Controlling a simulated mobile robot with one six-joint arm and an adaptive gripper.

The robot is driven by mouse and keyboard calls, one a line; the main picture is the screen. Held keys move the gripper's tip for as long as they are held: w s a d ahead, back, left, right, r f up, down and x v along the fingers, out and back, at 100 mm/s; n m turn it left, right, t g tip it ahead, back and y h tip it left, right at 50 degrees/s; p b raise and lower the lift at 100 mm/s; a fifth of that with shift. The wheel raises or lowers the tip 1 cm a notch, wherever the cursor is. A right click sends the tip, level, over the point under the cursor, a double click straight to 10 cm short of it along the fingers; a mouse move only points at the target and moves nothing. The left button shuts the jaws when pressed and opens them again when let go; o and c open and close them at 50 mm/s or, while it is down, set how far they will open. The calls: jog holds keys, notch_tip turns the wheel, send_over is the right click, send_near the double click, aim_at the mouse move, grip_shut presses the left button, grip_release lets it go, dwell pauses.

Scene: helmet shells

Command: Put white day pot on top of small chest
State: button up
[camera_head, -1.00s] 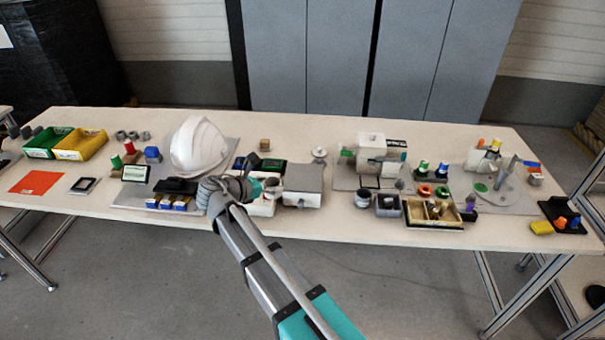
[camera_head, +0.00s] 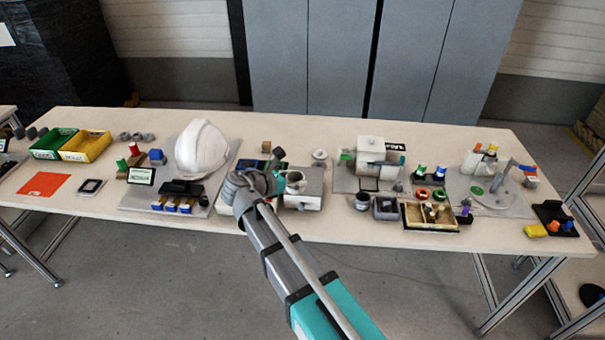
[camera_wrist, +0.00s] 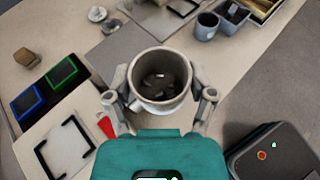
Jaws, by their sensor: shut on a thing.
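The white day pot (camera_wrist: 160,82) is held upright between the fingers of my gripper (camera_wrist: 161,98) in the wrist view. Several small dark pieces show inside it. In the head view the pot (camera_head: 294,177) is partly hidden by my gripper (camera_head: 283,184). The small chest (camera_head: 303,202) has a grey top and a pale front with a dark knob. The pot appears over the left part of the chest top. The grey top (camera_wrist: 112,62) also shows beside the pot in the wrist view. I cannot tell whether the pot touches it.
A white helmet shell (camera_head: 201,148) stands left of my arm. A grey cup (camera_head: 362,201), a square grey container (camera_head: 386,208) and a divided tray (camera_head: 430,216) stand right of the chest. A small round lidded item (camera_head: 319,155) is behind it. Table space in front is narrow.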

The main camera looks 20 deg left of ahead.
jog(key=d+r+p, duration=0.5)
jog(key=d+r, duration=0.2)
jog(key=d, duration=0.2)
jog(key=shift+w+d+p, duration=0.2)
jog(key=shift+w+p, duration=0.2)
jog(key=b, duration=0.9)
send_over(304, 171)
jog(key=s+d, duration=0.2)
jog(key=s, duration=0.3)
notch_tip(304, 171, down, 9)
jog(key=shift+s, duration=0.15)
jog(key=shift+w+a+f+b, duration=0.3)
jog(key=shift+f+b, duration=0.35)
jog(key=shift+b, duration=0.05)
jog(key=shift+f+b, duration=1.35)
